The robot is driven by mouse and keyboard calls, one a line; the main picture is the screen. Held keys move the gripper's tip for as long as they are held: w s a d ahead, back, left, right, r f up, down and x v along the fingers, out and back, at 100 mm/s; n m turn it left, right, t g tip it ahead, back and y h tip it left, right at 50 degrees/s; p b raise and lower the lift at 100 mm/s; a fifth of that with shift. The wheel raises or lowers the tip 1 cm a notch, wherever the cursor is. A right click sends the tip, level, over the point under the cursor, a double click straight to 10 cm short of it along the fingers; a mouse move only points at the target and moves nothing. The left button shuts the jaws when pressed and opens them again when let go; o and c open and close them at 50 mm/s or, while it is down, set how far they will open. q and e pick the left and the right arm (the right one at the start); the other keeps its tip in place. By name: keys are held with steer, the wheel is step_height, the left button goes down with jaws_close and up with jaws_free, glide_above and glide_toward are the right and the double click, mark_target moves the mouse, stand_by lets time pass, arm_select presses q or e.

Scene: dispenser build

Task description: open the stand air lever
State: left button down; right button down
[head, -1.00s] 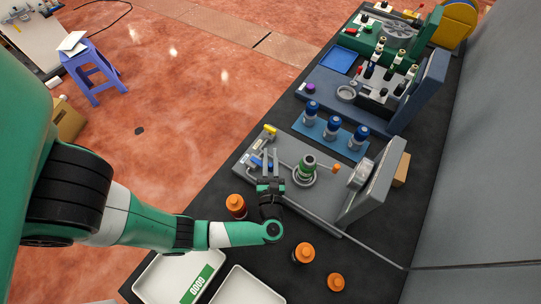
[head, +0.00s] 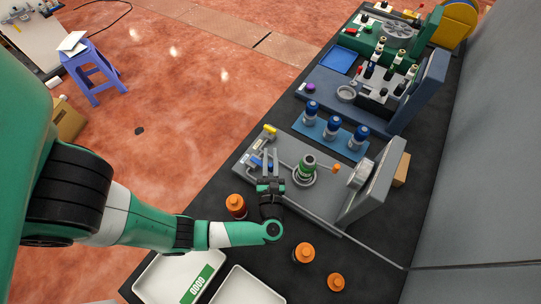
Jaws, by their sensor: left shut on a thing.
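My right gripper is out of view.
Orange-capped bottles stand near my wrist (head: 236,205) and towards the front (head: 304,253). White trays (head: 160,277) lie at the front left. Blue-capped bottles stand on a blue mat (head: 315,131) behind the stand. A dark blue machine (head: 425,95) is farther back.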

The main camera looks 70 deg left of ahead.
arm_select(q)
steer(key=shift+s+d+m+t+h, duration=0.1)
steer(key=shift+d+m+t+h, duration=0.1)
steer(key=shift+m+t, duration=0.25)
steer(key=shift+s+d+m+t+h, duration=0.1)
steer(key=shift+d+m+t+h, duration=0.1)
steer(key=shift+m+t, duration=0.25)
steer(key=c, duration=0.8)
jaws_free()
steer(key=shift+o, duration=0.2)
steer(key=v, duration=1.1)
steer(key=shift+s+d+b, duration=0.2)
steer(key=shift+b, duration=0.15)
